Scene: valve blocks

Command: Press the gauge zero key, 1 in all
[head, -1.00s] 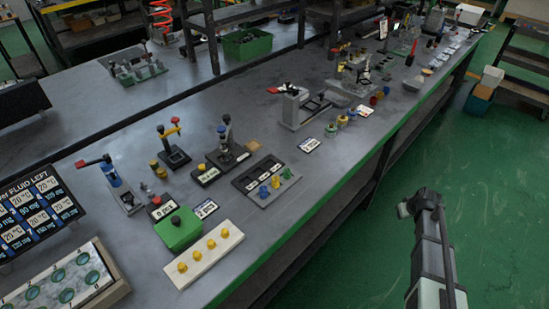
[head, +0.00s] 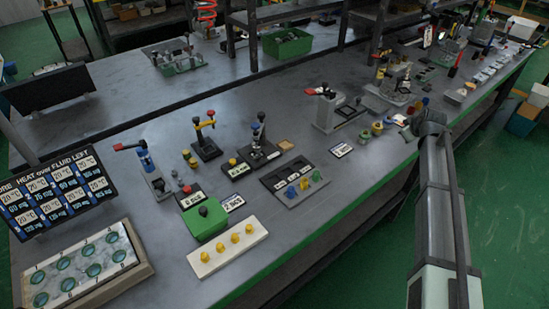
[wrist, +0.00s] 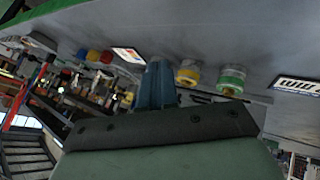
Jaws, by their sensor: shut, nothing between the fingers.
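Two small dark plates with caps stand on the bench in the head view: one with a red cap (head: 187,190) behind the green box, one with a yellow cap (head: 234,164) further right. Their labels are too small to read surely, so I cannot tell which is the gauge zero key. My gripper (wrist: 155,66) shows in the wrist view as blue-grey fingers, shut and empty, pointing toward the bench. In the head view my arm stands at the right and its fingers cannot be made out. The gripper is well to the right of both plates.
A yellow pot (wrist: 188,74) and a green-banded pot (wrist: 231,78) are close to my fingers. The green box (head: 205,222), a white strip with yellow knobs (head: 228,248) and a lever stand (head: 328,112) are on the bench. A display (head: 62,190) stands left.

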